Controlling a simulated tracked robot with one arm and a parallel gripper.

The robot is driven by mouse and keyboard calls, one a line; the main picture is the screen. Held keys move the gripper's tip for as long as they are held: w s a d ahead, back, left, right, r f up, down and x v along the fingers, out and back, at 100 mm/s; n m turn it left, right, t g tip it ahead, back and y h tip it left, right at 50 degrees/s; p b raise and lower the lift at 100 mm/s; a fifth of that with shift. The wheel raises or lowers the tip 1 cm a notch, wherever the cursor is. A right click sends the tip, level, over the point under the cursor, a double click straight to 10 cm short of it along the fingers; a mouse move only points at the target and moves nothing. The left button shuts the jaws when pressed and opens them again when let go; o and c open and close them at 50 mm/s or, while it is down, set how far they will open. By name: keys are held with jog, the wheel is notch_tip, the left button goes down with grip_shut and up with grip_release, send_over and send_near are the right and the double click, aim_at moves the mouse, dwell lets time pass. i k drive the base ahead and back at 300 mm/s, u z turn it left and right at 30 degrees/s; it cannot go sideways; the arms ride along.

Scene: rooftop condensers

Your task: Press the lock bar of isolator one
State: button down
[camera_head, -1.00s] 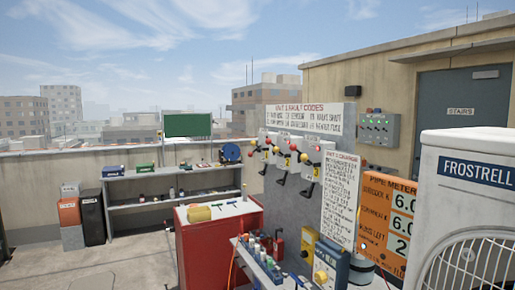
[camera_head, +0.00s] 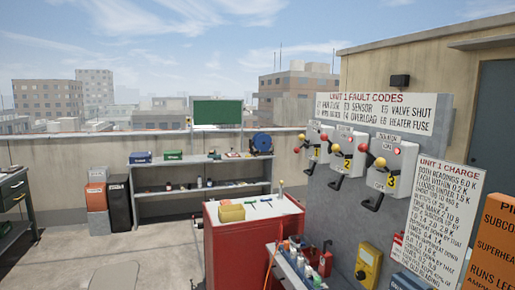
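Isolator one (camera_head: 324,133) is a light grey box with a yellow "1" label, the leftmost of three on a grey wall panel. A small black part shows below it, and small coloured knobs stick out near its left side. Its lock bar is too small to make out. Isolator two (camera_head: 356,144) and isolator three (camera_head: 400,160) stand to its right, each with a number label, coloured knobs and a black handle. My gripper is not in view.
A red cabinet (camera_head: 240,250) with items on top stands in front of the panel's left side. A cart (camera_head: 289,268) of bottles is below the isolators. A grey shelf (camera_head: 150,205) lines the back wall. Open floor (camera_head: 130,255) lies at left.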

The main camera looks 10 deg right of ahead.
aim_at(301, 137)
jog(key=u, duration=0.4)
jog(key=i, duration=2.6)
jog(key=z, duration=0.45)
jog(key=i, duration=0.85)
jog(key=z, duration=0.25)
